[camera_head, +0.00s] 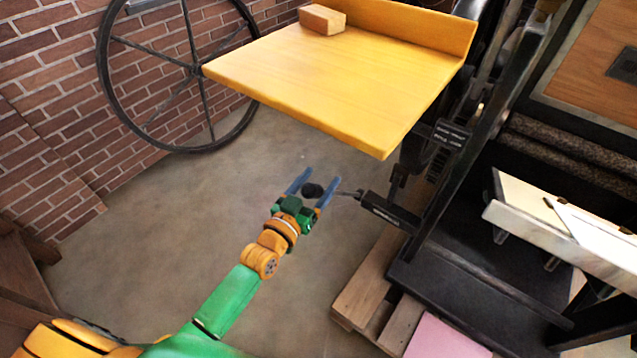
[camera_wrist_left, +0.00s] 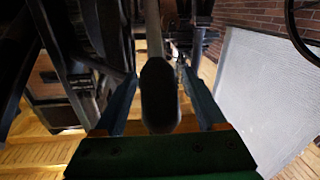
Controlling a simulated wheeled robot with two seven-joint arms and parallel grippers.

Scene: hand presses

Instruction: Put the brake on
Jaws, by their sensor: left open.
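The brake lever ends in a dark rounded knob (camera_head: 312,190) at the end of a thin rod, which comes out of a black block (camera_head: 390,212) on the press's left side. My left gripper (camera_head: 313,184) is open, with its blue fingers on either side of the knob. In the left wrist view the dark knob (camera_wrist_left: 159,95) stands between the two open fingers (camera_wrist_left: 160,100), with a gap on each side. Whether a finger touches it I cannot tell. My right gripper is in neither view.
A yellow wooden board (camera_head: 340,75) with a small wood block (camera_head: 322,19) juts out above and beyond the gripper. The black press frame (camera_head: 480,270) stands at the right on a wooden pallet (camera_head: 370,290). A large spoked wheel (camera_head: 190,70) is by the brick wall. Floor left of the gripper is clear.

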